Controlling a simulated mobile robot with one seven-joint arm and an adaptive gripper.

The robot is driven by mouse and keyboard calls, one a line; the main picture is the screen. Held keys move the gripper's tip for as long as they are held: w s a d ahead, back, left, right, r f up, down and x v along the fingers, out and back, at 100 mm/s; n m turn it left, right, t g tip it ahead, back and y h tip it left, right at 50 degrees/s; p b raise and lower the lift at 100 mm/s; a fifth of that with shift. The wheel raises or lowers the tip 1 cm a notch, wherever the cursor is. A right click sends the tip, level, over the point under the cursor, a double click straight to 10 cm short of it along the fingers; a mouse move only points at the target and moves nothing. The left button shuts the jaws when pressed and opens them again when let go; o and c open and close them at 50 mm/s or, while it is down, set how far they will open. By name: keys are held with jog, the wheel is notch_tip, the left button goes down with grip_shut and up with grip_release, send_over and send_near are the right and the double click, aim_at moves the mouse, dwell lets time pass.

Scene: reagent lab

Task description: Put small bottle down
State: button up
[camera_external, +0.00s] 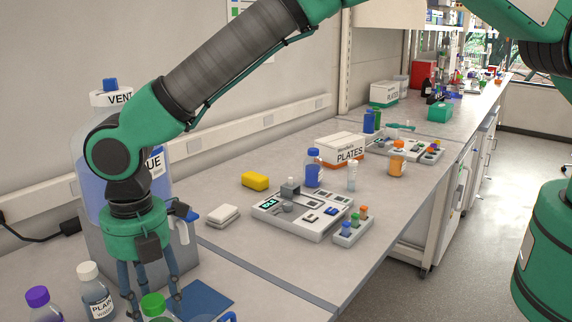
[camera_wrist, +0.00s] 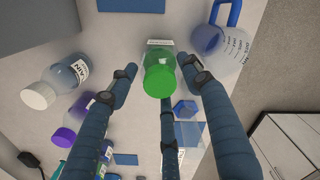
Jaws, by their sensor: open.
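A small bottle with a green cap and a white label shows in the wrist view (camera_wrist: 159,72), seen from above with its cap toward the camera. In the external view its green cap (camera_external: 153,304) shows at the bottom edge; its lower part is cut off. My gripper (camera_external: 150,290) points down over it, with its dark blue fingers spread. In the wrist view the fingers (camera_wrist: 163,84) stand around the bottle, with gaps at the sides. Whether any finger touches it is unclear. The bottle's base is not clearly visible.
A purple-capped bottle (camera_external: 40,302) and a white-capped bottle (camera_external: 95,290) stand left of my gripper. A blue-handled jug (camera_wrist: 222,45) is close on the right in the wrist view. A blue mat (camera_external: 205,298) lies beside my fingers. A large blue-liquid container (camera_external: 92,190) stands behind.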

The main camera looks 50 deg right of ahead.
jog(key=shift+r, duration=0.15)
notch_tip(320, 180, up, 12)
jog(key=b, duration=0.1)
dwell(0.6)
dwell(0.5)
